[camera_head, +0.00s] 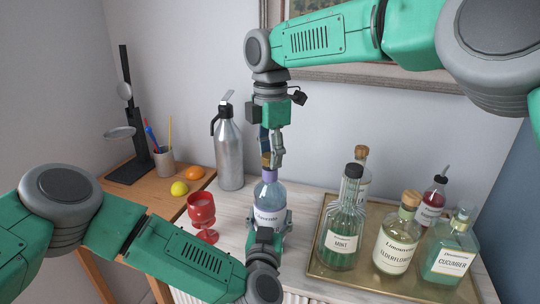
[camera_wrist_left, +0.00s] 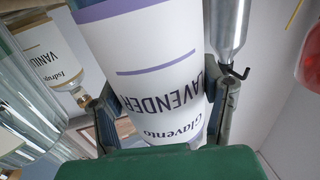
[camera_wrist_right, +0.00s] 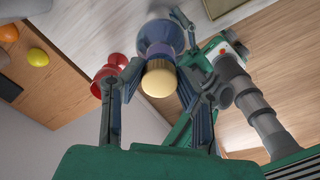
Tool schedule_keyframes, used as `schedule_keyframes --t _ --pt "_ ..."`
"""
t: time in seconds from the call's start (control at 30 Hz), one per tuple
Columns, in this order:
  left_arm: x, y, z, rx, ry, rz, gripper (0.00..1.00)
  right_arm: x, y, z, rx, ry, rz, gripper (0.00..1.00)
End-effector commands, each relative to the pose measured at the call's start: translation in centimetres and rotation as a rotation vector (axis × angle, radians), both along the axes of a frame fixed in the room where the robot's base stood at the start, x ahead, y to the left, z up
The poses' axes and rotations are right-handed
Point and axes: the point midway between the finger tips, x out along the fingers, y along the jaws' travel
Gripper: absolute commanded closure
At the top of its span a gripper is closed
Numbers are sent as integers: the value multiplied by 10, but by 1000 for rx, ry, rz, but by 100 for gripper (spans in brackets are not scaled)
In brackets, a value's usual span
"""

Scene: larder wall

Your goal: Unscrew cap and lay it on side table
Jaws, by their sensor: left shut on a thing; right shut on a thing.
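The lavender bottle (camera_head: 268,195) stands upright on the pale counter, with a purple collar at its neck. Its label fills the left wrist view (camera_wrist_left: 155,75). My left gripper (camera_head: 268,226) is shut on the bottle's lower body, one finger on each side. The tan cap (camera_head: 266,160) is at the top of the neck; it also shows in the right wrist view (camera_wrist_right: 160,79). My right gripper (camera_head: 273,157) comes down from above and is shut on the cap. I cannot tell how loose the cap is. The wooden side table (camera_head: 137,190) is at the left.
A red goblet (camera_head: 202,212) and a steel siphon (camera_head: 229,150) stand left of the bottle. A brass tray (camera_head: 325,275) with several bottles is at the right. The side table holds an orange (camera_head: 194,172), a lemon (camera_head: 180,188), a pencil cup (camera_head: 164,161) and a black stand (camera_head: 130,170).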

Motion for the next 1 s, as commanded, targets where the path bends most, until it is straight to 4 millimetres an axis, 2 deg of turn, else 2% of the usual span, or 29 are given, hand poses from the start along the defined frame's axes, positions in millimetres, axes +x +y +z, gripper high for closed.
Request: schedule_keyframes --t 0.27,1.0 --pt "-1 0 -4 1 10 -2 100 -1 1 0 1 5 1 100" --pt "1 2 -4 2 8 3 100 -1 1 21 -1 5 1 100"
